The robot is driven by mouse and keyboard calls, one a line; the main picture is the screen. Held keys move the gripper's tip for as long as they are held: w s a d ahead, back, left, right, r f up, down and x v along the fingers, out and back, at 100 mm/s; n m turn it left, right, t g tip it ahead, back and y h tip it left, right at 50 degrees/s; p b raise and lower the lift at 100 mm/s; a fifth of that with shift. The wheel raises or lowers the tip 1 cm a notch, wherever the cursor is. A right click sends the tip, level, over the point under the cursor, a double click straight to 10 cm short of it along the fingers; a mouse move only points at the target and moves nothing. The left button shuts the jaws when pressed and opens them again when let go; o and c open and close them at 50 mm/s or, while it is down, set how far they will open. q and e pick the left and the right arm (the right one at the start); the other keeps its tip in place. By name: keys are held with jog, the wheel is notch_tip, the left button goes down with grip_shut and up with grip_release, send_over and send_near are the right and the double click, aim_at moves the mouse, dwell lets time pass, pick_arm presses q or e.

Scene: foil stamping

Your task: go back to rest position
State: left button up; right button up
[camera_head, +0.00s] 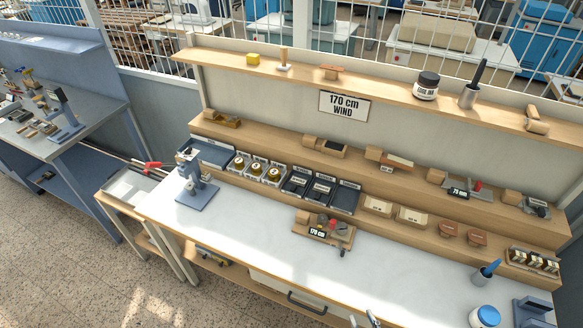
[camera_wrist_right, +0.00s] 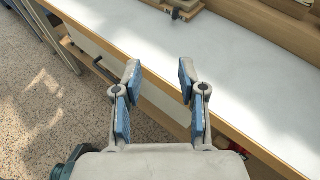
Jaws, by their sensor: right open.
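My right gripper (camera_head: 364,320) shows only as small fingertips at the bottom edge of the head view, at the front edge of the white-topped bench (camera_head: 260,225). In the right wrist view my right gripper (camera_wrist_right: 160,76) is open, its two blue-padded fingers apart with nothing between them. Below it are the bench's wooden front edge (camera_wrist_right: 235,125) and the speckled floor (camera_wrist_right: 50,115). My left gripper is not in view.
A blue-grey press (camera_head: 197,192) stands at the left. A white jar with a blue lid (camera_head: 485,316) and a blue-handled tool (camera_head: 486,271) are at the right. Much of the white top is clear.

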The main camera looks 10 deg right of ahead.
jog(key=a+r+n+g+y, duration=0.15)
jog(key=a+n+y, duration=0.45)
jog(key=n, duration=0.6)
jog(key=a+r+n+g+y, duration=0.1)
jog(key=a+n+g+y, duration=0.2)
jog(key=a+n, duration=0.8)
jog(key=s+d+f+n+g+h, duration=0.2)
jog(key=d+f+n+g+h, duration=0.5)
jog(key=d+f+n+h, duration=0.5)
jog(key=s+d+f+g+y, duration=0.1)
jog(key=s+f, duration=0.1)
jog(key=f, duration=1.1)
jog(key=s+d+f+y, duration=0.1)
jog(key=s+f, duration=0.1)
jog(key=f, duration=1.2)
jog(key=s+d+f+n+g, duration=0.1)
jog(key=s+d+f, duration=0.2)
jog(key=s+f, duration=1)
jog(key=s, duration=0.3)
jog(key=shift+f, duration=0.25)
jog(key=shift+d, duration=0.1)
